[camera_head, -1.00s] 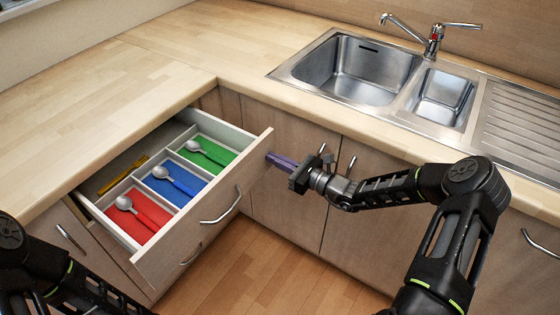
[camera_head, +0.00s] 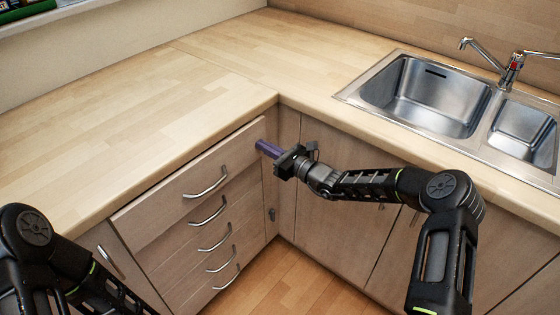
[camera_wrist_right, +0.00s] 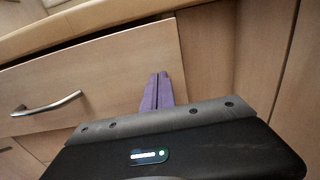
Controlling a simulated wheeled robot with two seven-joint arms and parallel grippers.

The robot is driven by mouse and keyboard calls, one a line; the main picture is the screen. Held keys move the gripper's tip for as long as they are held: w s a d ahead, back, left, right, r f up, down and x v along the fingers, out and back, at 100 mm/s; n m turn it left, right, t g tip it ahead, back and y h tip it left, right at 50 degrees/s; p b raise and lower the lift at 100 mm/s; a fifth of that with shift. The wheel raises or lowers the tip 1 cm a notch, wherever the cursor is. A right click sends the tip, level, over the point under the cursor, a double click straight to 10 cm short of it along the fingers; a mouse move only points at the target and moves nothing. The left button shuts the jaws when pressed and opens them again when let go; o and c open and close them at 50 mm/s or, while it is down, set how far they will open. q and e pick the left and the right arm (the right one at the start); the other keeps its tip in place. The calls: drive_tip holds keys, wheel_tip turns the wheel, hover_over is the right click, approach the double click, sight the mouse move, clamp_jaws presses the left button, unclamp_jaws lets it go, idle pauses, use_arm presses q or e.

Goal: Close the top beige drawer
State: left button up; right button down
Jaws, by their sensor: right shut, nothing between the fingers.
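The top beige drawer (camera_head: 160,202) is in the left cabinet, directly under the counter. My left gripper is out of view; only my left arm shows.
Several more drawers (camera_head: 205,222) with metal handles lie below. Cabinet doors (camera_head: 335,205) meet them at the inner corner. The wooden counter (camera_head: 160,120) above is clear, with a steel sink (camera_head: 425,95) at right.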

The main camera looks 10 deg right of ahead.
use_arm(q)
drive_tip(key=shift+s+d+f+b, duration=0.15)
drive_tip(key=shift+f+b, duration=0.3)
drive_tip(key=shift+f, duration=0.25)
use_arm(e)
drive_tip(key=x, duration=0.3)
drive_tip(key=shift+r, duration=0.25)
drive_tip(key=shift+r, duration=0.15)
drive_tip(key=shift+d, duration=0.1)
